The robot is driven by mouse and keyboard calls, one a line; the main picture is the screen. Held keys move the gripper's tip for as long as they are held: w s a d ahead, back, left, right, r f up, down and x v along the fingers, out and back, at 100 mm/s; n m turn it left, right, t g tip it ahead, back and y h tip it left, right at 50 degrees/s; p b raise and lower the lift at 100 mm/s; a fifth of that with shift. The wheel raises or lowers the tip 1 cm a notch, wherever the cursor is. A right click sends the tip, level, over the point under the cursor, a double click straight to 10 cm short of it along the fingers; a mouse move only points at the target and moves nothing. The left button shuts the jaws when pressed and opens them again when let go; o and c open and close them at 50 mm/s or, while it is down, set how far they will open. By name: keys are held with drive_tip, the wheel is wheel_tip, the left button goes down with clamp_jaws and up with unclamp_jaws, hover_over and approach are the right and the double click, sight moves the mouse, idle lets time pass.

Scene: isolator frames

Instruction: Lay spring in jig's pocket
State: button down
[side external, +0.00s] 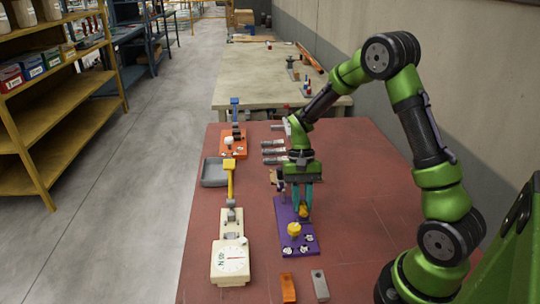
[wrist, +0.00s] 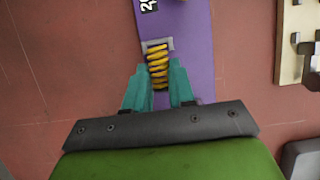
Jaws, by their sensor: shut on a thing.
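A yellow coil spring (wrist: 157,62) sits between the teal fingertips of my gripper (wrist: 158,86), which is shut on it. In the side view my gripper (side external: 302,201) points down over the purple jig (side external: 283,222), with yellow showing low between its fingers. In the wrist view the purple jig (wrist: 194,50) lies beneath the spring, and a grey bracket (wrist: 165,43) borders the spring's far end. The spring runs along the jig's length. I cannot tell whether it rests in the pocket or hangs just above. The fingers hide part of its near end.
A yellow knob (side external: 294,229) stands on the jig's near part. A cream dial gauge (side external: 230,256) with a yellow lever is to the left. An orange fixture (side external: 234,150) and a grey tray (side external: 215,181) are farther back. Orange (side external: 288,287) and grey (side external: 320,284) blocks lie in front.

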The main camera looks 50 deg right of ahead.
drive_tip(key=shift+f, duration=0.65)
drive_tip(key=c, duration=0.9)
unclamp_jaws()
drive_tip(key=shift+o, duration=0.2)
drive_tip(key=v, duration=1.7)
drive_tip(key=s+a+r+n+t, duration=0.2)
drive_tip(key=s+a+r+t, duration=0.1)
drive_tip(key=s+a+t, duration=0.2)
drive_tip(key=s+a+r+n+t+h, duration=0.1)
drive_tip(key=s+a+r+n+t, duration=0.2)
drive_tip(key=s+a, duration=0.6)
drive_tip(key=shift+s+a+r+t, duration=0.3)
drive_tip(key=shift+r+t, duration=0.2)
drive_tip(key=shift+t, duration=0.7)
